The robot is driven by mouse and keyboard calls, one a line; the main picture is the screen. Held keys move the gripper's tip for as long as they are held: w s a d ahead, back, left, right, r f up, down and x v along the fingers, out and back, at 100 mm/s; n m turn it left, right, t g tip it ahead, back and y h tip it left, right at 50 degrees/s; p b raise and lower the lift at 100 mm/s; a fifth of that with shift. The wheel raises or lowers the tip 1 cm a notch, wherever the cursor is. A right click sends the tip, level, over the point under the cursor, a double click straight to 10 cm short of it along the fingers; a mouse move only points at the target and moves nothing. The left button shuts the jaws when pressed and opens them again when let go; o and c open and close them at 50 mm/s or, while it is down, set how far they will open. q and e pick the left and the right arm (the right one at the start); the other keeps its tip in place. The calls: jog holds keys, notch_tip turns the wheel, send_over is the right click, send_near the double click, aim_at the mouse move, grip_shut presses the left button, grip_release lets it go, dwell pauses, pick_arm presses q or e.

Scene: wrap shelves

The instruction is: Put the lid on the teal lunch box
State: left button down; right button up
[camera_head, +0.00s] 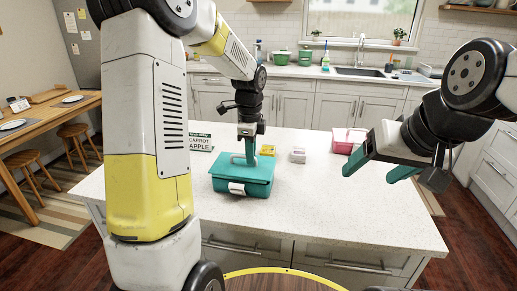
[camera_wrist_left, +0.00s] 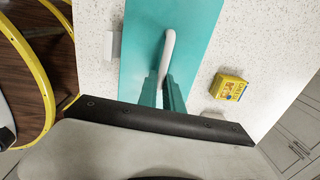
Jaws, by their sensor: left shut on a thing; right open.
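The teal lunch box (camera_head: 240,187) stands on the white counter, left of its middle, with a white latch on its front. The teal lid (camera_head: 262,170) is over the box top; I cannot tell whether it is fully seated. In the left wrist view the lid (camera_wrist_left: 198,35) fills the middle, with a pale handle (camera_wrist_left: 168,48) across it. My left gripper (camera_head: 249,157) is over the lid and shut on its handle; its teal fingers (camera_wrist_left: 166,88) also show in the left wrist view. My right gripper (camera_head: 381,168) is open and empty above the counter's right part.
A small yellow box (camera_head: 268,150), a small pale box (camera_head: 298,155) and a pink container (camera_head: 347,140) stand behind and to the right. A sign reading carrot and apple (camera_head: 200,142) is at the back left. The counter's (camera_head: 330,208) front right is clear.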

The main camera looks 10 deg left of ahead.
aim_at(251, 166)
pick_arm(q)
jog(key=shift+f, duration=0.9)
jog(key=c, duration=1.4)
grip_release()
jog(key=shift+r, duration=0.1)
jog(key=r, duration=0.7)
jog(key=shift+s, duration=0.2)
jog(key=shift+r, duration=0.3)
